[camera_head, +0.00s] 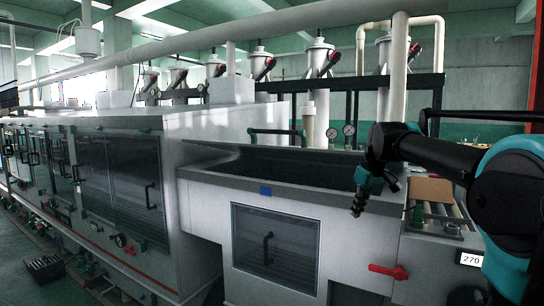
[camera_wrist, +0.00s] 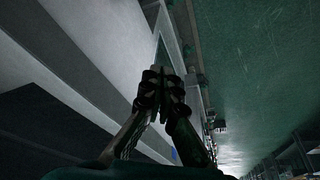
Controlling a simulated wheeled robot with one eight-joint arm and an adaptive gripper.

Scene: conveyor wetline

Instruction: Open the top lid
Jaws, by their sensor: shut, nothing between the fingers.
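The top lid (camera_head: 275,160) appears as a dark, sloped panel framed by a grey rim on the white machine section in the middle of the head view. I cannot tell whether it is a shut lid or an open recess. My gripper (camera_head: 358,210) hangs fingers down, at the right front of this section, apart from the handle. In the wrist view my gripper (camera_wrist: 162,75) has its fingertips together, with nothing visible between them. Pale and dark machine surfaces lie on the left there.
A dark front window (camera_head: 275,250) with a handle is below the rim. A red lever (camera_head: 388,271) sticks out at the lower right. A cardboard box (camera_head: 432,190) rests on rollers (camera_head: 440,215) at the right. Pipes and filter housings (camera_head: 319,58) stand behind.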

